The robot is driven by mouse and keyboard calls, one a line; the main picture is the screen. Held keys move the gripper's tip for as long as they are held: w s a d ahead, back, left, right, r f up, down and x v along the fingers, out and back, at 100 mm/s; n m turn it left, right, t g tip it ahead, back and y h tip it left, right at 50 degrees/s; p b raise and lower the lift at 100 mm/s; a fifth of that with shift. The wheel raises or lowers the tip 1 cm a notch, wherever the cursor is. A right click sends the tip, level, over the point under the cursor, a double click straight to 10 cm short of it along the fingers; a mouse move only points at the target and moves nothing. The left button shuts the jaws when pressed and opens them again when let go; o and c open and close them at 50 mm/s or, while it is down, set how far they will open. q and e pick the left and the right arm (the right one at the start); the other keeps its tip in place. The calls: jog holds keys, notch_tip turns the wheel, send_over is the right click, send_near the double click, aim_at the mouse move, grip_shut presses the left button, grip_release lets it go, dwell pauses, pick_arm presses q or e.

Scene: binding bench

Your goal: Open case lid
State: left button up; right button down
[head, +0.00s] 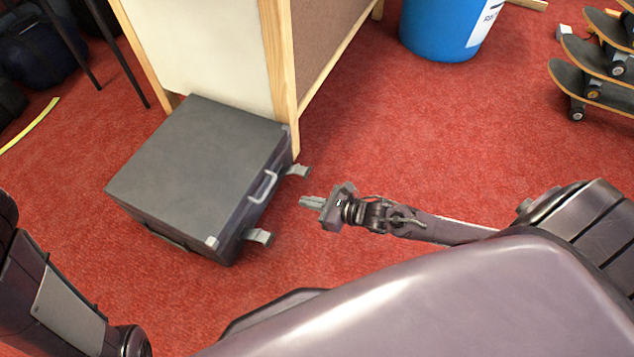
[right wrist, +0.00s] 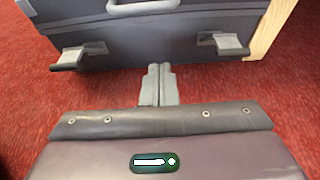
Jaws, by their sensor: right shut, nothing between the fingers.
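The grey case (head: 195,170) lies flat on the red carpet in the head view, its lid down. A handle (head: 263,187) is on its right side, with a latch on each side of it; both latches, the far one (head: 298,171) and the near one (head: 258,237), stick outward. In the right wrist view the case front (right wrist: 150,42) spans the top, with a left latch (right wrist: 80,54) and a right latch (right wrist: 224,45). My right gripper (head: 303,202) is shut and empty, just right of the case, apart from it. My left gripper is not visible; only part of that arm shows.
A wood-framed panel unit (head: 283,75) stands right behind the case, its post close to the case's far corner. A blue bin (head: 440,30) and several stacked skateboards (head: 600,85) are at the back right. Carpet (head: 420,130) is clear between them and the case.

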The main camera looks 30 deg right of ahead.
jog(key=w+a+r+b, duration=0.1)
jog(key=w+a+b, duration=0.2)
jog(key=w, duration=0.3)
jog(key=shift+a+r+b, duration=0.15)
jog(key=shift+a+b, duration=0.15)
jog(key=shift+a, duration=0.5)
